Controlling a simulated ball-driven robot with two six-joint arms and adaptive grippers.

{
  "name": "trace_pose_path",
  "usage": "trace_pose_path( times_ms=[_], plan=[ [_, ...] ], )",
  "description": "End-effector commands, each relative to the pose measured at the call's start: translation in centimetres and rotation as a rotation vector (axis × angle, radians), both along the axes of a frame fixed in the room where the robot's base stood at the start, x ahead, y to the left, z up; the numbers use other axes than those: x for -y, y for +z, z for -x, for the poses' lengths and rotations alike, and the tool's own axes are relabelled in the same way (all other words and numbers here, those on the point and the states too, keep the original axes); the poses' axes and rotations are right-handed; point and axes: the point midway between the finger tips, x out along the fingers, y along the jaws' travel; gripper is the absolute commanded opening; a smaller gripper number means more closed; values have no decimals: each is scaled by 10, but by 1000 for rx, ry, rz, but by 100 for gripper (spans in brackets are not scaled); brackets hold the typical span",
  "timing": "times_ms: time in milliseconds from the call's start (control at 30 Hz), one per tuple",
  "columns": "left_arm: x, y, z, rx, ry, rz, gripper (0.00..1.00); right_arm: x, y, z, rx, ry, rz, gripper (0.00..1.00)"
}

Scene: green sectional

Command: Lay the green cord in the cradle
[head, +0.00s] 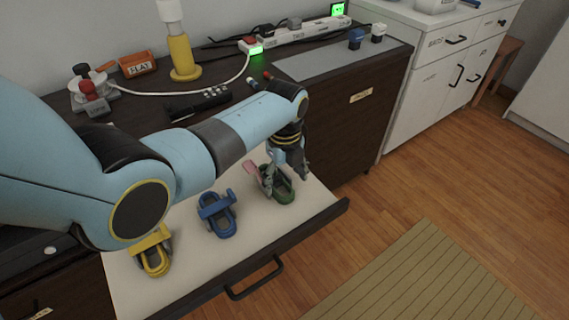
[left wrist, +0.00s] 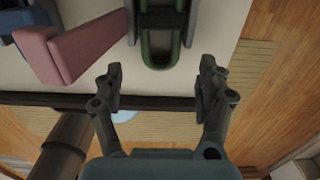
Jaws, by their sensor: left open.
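A green rounded loop-shaped piece (head: 284,194) with a dark grey band across it lies at the right end of the open drawer. It shows at the top of the left wrist view (left wrist: 160,55) too. I cannot tell whether this green piece is the cord, the cradle or both together. My left gripper (head: 284,174) is over it at the drawer's right end. In the left wrist view its fingers (left wrist: 160,82) are apart with nothing between them, and the green piece lies just beyond the fingertips. My right gripper is not in view.
A pink block (head: 253,171) lies left of the green piece. A blue piece (head: 217,213) and a yellow piece (head: 153,253) lie further left in the drawer (head: 190,284). A white cord (head: 205,91) and a power strip (head: 299,32) are on the dark counter.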

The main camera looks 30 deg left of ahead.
Motion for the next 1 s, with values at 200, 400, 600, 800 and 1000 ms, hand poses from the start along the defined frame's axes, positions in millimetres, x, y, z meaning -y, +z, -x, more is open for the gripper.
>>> trace_pose_path(
  times_ms=[200,400,600,800,1000],
  plan=[
    [0,42,-1,5,0,0,74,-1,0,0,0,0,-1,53],
    [0,85,0,4,0,0,74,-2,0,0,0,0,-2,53],
    [0,108,0,0,0,0,74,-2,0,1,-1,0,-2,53],
    [0,113,0,0,0,0,74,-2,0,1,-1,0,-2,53],
    [0,113,0,0,0,0,74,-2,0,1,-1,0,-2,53]
  ],
)
